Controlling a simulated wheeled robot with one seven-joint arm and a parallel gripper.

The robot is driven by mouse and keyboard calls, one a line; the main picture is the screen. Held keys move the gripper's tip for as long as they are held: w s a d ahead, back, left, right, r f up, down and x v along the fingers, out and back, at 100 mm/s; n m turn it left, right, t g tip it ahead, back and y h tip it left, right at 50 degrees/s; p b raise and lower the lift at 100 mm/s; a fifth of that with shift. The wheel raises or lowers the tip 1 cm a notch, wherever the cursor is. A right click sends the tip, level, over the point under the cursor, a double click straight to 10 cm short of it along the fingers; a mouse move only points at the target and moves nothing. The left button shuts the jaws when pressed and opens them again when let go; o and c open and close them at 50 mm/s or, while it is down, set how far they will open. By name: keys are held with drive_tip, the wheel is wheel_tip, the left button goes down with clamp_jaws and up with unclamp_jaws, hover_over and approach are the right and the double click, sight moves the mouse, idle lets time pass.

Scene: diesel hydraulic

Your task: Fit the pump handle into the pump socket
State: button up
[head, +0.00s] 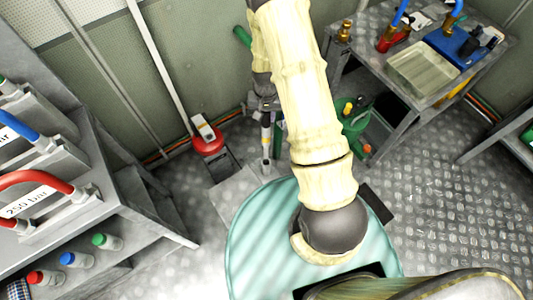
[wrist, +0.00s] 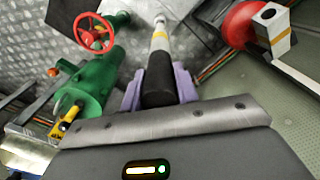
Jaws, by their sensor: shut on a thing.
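My gripper (wrist: 158,88), with purple fingers in the wrist view, is shut on the black grip of the pump handle (wrist: 160,44). The handle is a rod with a black grip, a yellow band and a pale far end pointing away from the gripper. In the head view the handle (head: 266,137) hangs roughly upright below my gripper (head: 267,106), partly beside my arm. What looks like the pump socket is a grey block with a dark hole and a yellow band (wrist: 272,22), on a red base; it also shows in the head view (head: 203,127). The handle is apart from it, to its right in the head view.
A green body with a red handwheel (wrist: 94,33) stands left in the wrist view. A metal table (head: 435,85) holds a tray and tools at the back right. A shelf with hoses (head: 85,190) stands left. Metal floor lies open at right.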

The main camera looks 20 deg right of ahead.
wheel_tip(320, 180, up, 8)
drive_tip(key=w+n, duration=0.2)
drive_tip(key=n, duration=0.1)
drive_tip(key=shift+w+n, duration=0.15)
drive_tip(key=shift+n, duration=0.25)
drive_tip(key=shift+f, duration=0.15)
